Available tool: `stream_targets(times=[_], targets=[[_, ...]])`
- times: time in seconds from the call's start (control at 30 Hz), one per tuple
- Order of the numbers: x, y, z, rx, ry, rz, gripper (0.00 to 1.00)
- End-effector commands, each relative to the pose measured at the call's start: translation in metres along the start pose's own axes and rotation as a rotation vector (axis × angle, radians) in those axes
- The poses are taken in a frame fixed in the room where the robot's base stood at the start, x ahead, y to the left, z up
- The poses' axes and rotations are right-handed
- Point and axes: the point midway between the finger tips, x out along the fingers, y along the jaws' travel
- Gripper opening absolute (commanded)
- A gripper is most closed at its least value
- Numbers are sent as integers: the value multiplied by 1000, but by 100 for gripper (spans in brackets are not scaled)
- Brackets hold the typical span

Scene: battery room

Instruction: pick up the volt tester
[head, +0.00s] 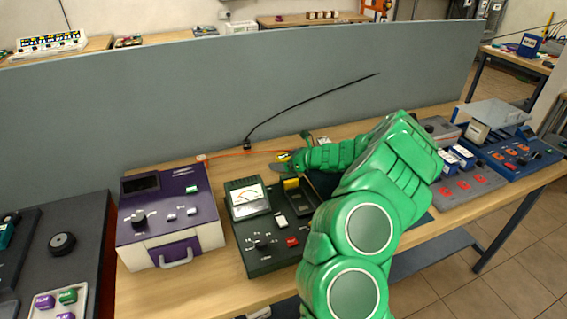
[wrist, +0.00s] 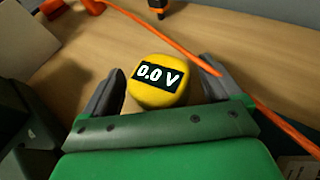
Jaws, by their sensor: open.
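The volt tester (wrist: 158,91) is a yellow rounded body with a black display reading 0.0 V. In the wrist view it sits between the two fingers of my gripper (wrist: 158,88), with a small space visible on each side. My gripper is open. In the head view a small yellow part of the tester (head: 283,157) shows at the tip of my gripper (head: 280,165), near the back of the bench. My green arm reaches across the bench there. The lower part of the tester is hidden by my gripper in the wrist view.
An orange cable (wrist: 165,38) runs past the tester on the wooden bench (head: 165,285). A purple instrument (head: 170,215) and a dark green meter unit (head: 265,235) stand in front. Grey and blue units (head: 510,155) stand at right. A grey partition (head: 200,100) rises behind.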

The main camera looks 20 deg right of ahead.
Motion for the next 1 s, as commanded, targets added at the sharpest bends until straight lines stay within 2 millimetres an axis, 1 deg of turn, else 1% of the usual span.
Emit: stream_targets(times=[0.2, 0.37, 0.6, 0.87, 1.0], targets=[[0, 0, 0, 0, 0, -1, 92], [0, 0, 0, 0, 0, -1, 67], [0, 0, 0, 0, 0, -1, 30], [0, -1, 1, 0, 0, -1, 30], [-3, -1, 7, 0, -1, -2, 30]])
